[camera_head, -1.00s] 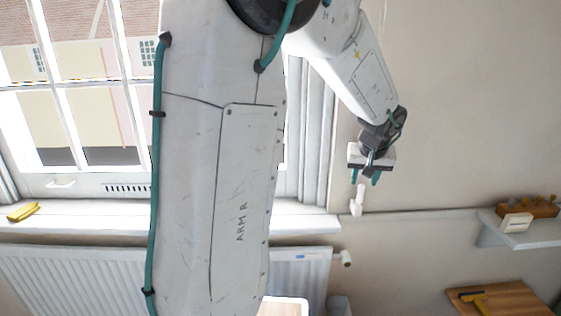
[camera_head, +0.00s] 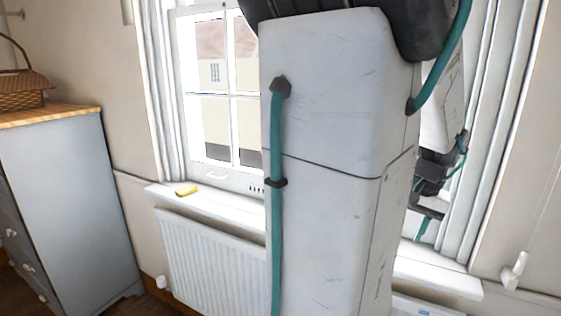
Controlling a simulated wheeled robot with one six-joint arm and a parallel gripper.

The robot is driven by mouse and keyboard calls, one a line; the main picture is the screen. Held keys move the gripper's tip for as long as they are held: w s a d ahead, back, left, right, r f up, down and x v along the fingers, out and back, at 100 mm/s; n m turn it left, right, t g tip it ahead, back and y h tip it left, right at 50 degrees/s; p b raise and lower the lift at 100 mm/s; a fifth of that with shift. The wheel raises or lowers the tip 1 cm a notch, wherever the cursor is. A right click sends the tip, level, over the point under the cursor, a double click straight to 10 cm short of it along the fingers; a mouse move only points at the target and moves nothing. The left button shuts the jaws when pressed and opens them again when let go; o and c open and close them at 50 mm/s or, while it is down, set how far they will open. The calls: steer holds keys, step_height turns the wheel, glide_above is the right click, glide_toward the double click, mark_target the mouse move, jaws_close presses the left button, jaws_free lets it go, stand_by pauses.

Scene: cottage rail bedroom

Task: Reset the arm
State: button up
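My white arm with a teal cable fills the middle of the head view, in front of the window. My gripper (camera_head: 426,214) is at the right, partly hidden behind my own arm. Part of a teal finger shows below the dark wrist, in front of the white window frame. I see nothing held in the visible part, but I cannot tell how far apart the fingers are.
A grey chest of drawers (camera_head: 68,200) with a wooden top stands at the left, with a wicker basket (camera_head: 22,88) on it. A yellow object (camera_head: 187,189) lies on the windowsill (camera_head: 215,206). A white radiator (camera_head: 210,262) is below the sill.

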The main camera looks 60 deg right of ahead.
steer(key=w+a+r+n+g+y, duration=0.1)
steer(key=w+a+n, duration=0.3)
steer(key=w+a, duration=0.5)
steer(key=w+a+r+n, duration=0.2)
steer(key=w+a+n, duration=0.1)
steer(key=w+a, duration=0.6)
steer(key=w+a+r+n, duration=0.1)
steer(key=w+a+n, duration=0.2)
steer(key=a+n, duration=0.7)
steer(key=a, duration=0.8)
steer(key=shift+w+a+r+n+t, duration=0.15)
steer(key=shift+a+n+t, duration=0.15)
steer(key=shift+t, duration=0.1)
steer(key=shift+a, duration=0.1)
